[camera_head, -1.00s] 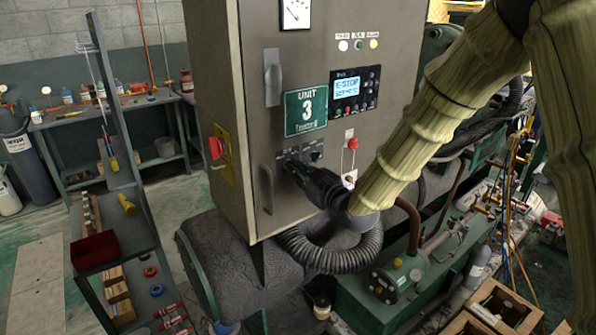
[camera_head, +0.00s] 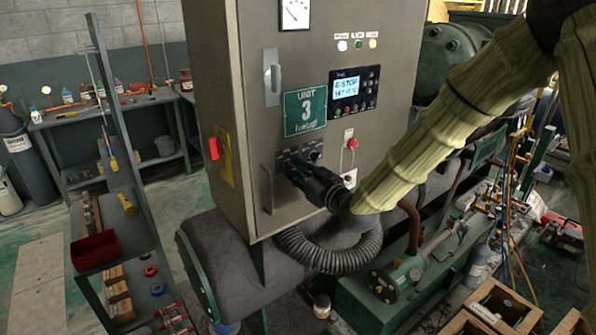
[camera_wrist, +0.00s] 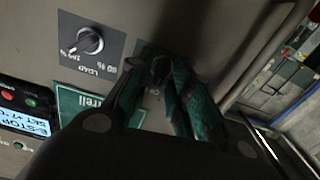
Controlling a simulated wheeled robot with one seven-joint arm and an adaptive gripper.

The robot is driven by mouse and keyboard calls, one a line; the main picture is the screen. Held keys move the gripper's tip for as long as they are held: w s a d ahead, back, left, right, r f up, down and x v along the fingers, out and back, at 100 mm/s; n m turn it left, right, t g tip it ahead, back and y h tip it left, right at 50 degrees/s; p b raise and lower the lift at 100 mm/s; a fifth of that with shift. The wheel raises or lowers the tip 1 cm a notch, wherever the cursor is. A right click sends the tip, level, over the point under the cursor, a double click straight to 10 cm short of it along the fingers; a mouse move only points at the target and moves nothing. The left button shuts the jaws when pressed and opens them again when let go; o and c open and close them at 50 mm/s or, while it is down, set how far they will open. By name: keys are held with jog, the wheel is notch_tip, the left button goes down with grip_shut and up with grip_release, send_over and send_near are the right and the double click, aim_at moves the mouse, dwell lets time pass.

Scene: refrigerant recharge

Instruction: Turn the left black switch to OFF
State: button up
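The left black switch (camera_wrist: 159,68) is on the front of the grey cabinet. In the wrist view its knob shows between my fingertips, with its label mostly covered, so its setting cannot be read. My gripper (camera_head: 294,168) is at the switch row in the head view, and its body hides the left switch there. In the wrist view my gripper (camera_wrist: 160,72) has its two green-dark fingers on either side of the knob, seemingly closed on it. The other black switch, marked LOAD (camera_wrist: 89,42), is apart from the fingers; it also shows in the head view (camera_head: 315,156).
The cabinet (camera_head: 225,110) carries a green UNIT 3 sign (camera_head: 305,110), a display panel (camera_head: 354,90) reading E-STOP, and a red button (camera_head: 352,143). A vertical handle (camera_head: 267,190) is left of my gripper. A red switch on yellow (camera_head: 215,148) is on the cabinet side.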

jog(key=shift+a, duration=0.15)
jog(key=shift+s, duration=0.1)
jog(key=b+v, duration=0.1)
jog(key=v, duration=0.8)
dwell(0.6)
jog(key=shift+f, duration=0.15)
jog(key=s+d+f+m+g+h+b, duration=0.15)
jog(key=s+f, duration=0.25)
jog(key=f, duration=0.7)
jog(key=s+d+f+m+g+h, duration=0.25)
jog(key=s+f, duration=0.25)
jog(key=f, duration=0.6)
jog(key=s+d+f+m+g+h, duration=0.1)
jog(key=s+d+f+g+h, duration=0.2)
jog(key=f, duration=0.9)
jog(key=s+d+f+m+g+h, duration=0.1)
jog(key=s+d+f+g, duration=0.1)
jog(key=s+f, duration=0.4)
jog(key=s+d+f+m+g+h+b, duration=0.1)
jog(key=s+d+f+g, duration=0.2)
jog(key=s, duration=1.2)
jog(key=s+d+f+m+g+h, duration=0.1)
jog(key=s+d+f, duration=0.4)
jog(key=s+f, duration=0.5)
jog(key=shift+s+m+g+h+b, duration=0.3)
jog(key=shift+g, duration=0.5)
